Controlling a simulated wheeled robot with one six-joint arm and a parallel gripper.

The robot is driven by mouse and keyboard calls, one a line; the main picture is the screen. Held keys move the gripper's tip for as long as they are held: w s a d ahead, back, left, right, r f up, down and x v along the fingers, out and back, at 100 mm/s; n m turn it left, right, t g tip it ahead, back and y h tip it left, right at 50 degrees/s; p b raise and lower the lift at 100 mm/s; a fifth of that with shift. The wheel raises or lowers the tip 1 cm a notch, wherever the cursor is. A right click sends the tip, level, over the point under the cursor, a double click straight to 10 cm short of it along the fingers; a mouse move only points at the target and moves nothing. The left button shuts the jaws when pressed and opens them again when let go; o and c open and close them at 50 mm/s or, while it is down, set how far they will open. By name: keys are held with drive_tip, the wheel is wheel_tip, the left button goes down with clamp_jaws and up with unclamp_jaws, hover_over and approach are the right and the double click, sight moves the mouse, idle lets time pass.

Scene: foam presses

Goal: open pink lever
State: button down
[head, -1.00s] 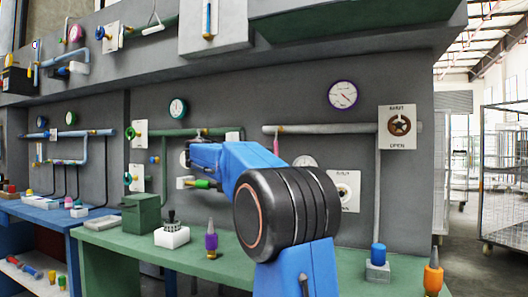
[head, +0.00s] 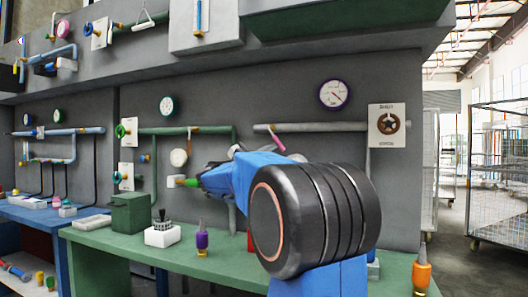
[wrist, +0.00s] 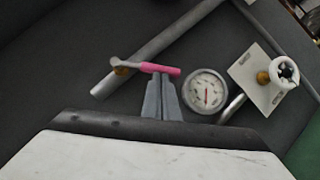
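The pink lever (head: 277,141) hangs at the left end of a grey horizontal pipe (head: 330,128) in the head view, just above my blue arm. In the wrist view the pink lever (wrist: 160,69) has a pink grip and a brass-coloured pivot at its left end, beside the grey pipe (wrist: 150,52). My gripper (wrist: 161,77) shows there as two grey fingers close together, with no clear gap. Their tips are just below the pink grip in the picture. I cannot tell whether they touch it. My arm hides the gripper in the head view.
A round gauge (wrist: 205,91) and a white plate (wrist: 256,78) with a valve knob lie right of the lever. A star-handled valve panel (head: 388,125) is further right.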

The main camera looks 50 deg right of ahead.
sight(279, 144)
drive_tip(key=s+n+t, duration=0.1)
drive_tip(key=n, duration=0.1)
drive_tip(key=s+r+n+t+h, duration=0.1)
drive_tip(key=n, duration=0.1)
drive_tip(key=s+d+n+t, duration=0.1)
drive_tip(key=n, duration=0.1)
drive_tip(key=shift+d+r+t+h, duration=0.1)
drive_tip(key=shift+r+t+h, duration=0.2)
drive_tip(key=shift+r, duration=0.05)
drive_tip(key=shift+s+d+r, duration=0.25)
drive_tip(key=shift+s+r, duration=0.3)
drive_tip(key=shift+r, duration=0.25)
drive_tip(key=shift+s+d+r, duration=0.2)
drive_tip(key=shift+s+r, duration=0.3)
drive_tip(key=shift+r, duration=0.45)
